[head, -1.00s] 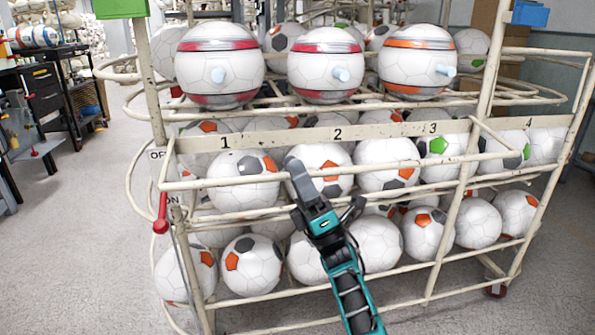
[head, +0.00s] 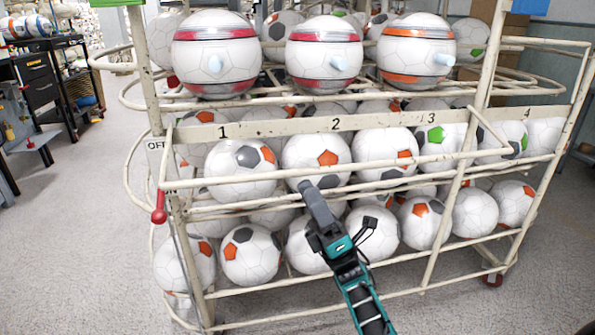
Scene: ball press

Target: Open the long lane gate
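A cream wire ball rack (head: 152,70) fills the middle of the head view. A long cream bar (head: 330,183) crosses the front of the numbered lanes, below the plate (head: 285,127) marked 1 to 4. It looks like the lane gate and lies across the balls. A lever with a red grip (head: 159,215) hangs down at the rack's left post, by a label reading OFF. My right gripper (head: 318,205) is in front of the rack, its grey tip near the bar below lane 2. Contact is unclear, and so is its opening. My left gripper is out of view.
Soccer balls (head: 320,163) fill the lanes, with more in the lower tier (head: 250,254). Three striped balls with pale blue plugs (head: 324,58) sit on top. A black cart (head: 55,85) stands at far left. The floor left of the rack is clear.

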